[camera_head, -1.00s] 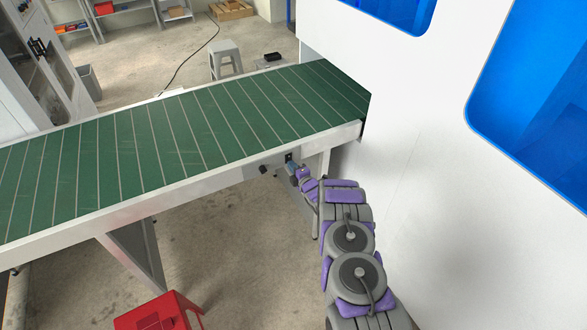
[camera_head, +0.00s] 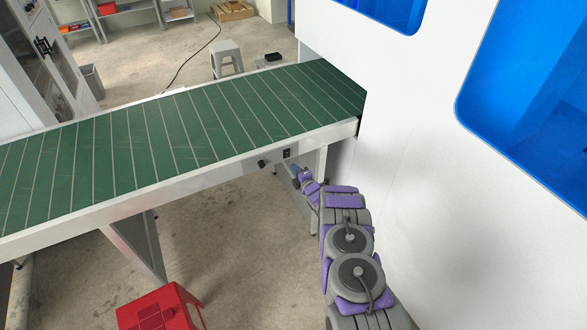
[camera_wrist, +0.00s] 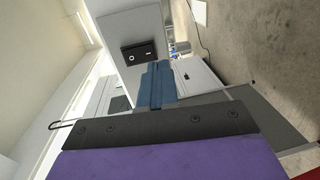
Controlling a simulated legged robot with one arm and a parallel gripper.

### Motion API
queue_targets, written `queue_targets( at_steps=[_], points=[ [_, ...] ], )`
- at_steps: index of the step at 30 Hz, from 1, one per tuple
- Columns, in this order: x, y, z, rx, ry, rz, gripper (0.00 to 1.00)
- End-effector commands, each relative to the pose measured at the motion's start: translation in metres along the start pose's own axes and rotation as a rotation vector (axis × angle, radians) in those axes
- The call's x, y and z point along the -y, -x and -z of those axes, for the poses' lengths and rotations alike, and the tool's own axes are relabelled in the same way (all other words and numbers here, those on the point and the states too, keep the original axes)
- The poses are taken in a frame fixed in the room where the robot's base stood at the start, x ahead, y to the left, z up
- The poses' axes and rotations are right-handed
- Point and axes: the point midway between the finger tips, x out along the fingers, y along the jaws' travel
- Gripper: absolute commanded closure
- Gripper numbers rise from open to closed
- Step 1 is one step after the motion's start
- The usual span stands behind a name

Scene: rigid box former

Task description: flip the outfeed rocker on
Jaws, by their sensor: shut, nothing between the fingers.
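In the wrist view the rocker (camera_wrist: 138,50) shows white O and I marks on a grey panel; I cannot tell which side is pressed in. My gripper (camera_head: 294,169) is shut and empty, just below the rocker in the head view. Its blue fingers (camera_wrist: 157,68) also show in the wrist view, beside the rocker and apparently apart from it.
The green conveyor belt (camera_head: 180,135) runs above my gripper. The white machine wall (camera_head: 420,150) stands close on the right. A red stool (camera_head: 160,308) is at the lower left. Floor under the conveyor is partly open.

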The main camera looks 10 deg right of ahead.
Motion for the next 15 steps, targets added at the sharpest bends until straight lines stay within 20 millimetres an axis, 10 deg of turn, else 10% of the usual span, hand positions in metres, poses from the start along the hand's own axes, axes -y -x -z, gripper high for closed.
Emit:
queue_targets(
  at_steps=[15],
  points=[
    [0.015, 0.066, 0.000, 0.002, -0.001, 0.001, 1.00]
  ],
)
